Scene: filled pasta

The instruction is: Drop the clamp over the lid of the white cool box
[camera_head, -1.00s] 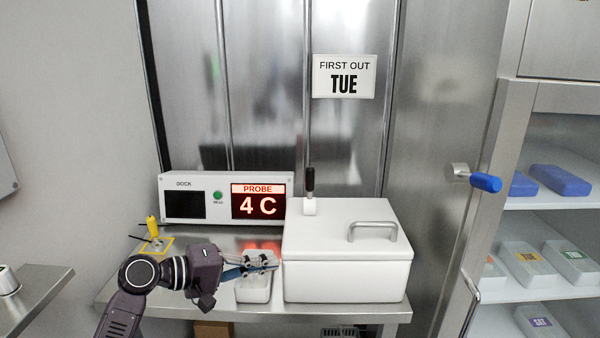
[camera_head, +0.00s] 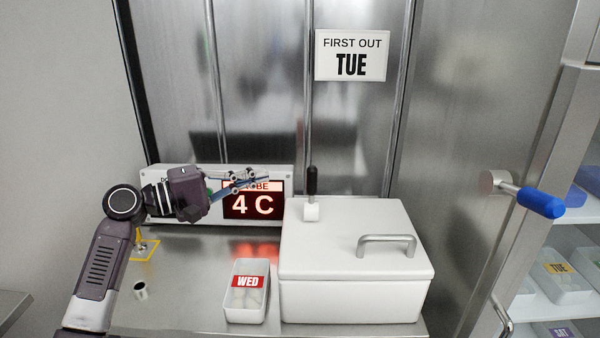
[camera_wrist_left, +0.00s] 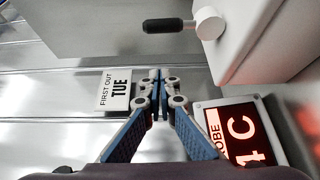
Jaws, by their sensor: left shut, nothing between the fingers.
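The white cool box (camera_head: 350,300) stands on the steel counter with its lid (camera_head: 330,250) lying on top, and a grey bar handle is on the lid. The clamp (camera_head: 312,182) is at the lid's back left edge, its black handle pointing straight up from a white base. In the left wrist view the clamp's black handle (camera_wrist_left: 166,26) and the box (camera_wrist_left: 265,30) show at the top right. My left gripper (camera_head: 266,178) is shut and empty, in front of the dock display, left of the clamp and apart from it. My right gripper is not in view.
A white tub labelled WED (camera_head: 246,307) stands left of the box. The dock unit (camera_head: 240,222) showing 4 C is behind it. A small metal cup (camera_head: 140,290) is at the counter's left. A blue door handle (camera_head: 540,202) sticks out at right, beside open shelves.

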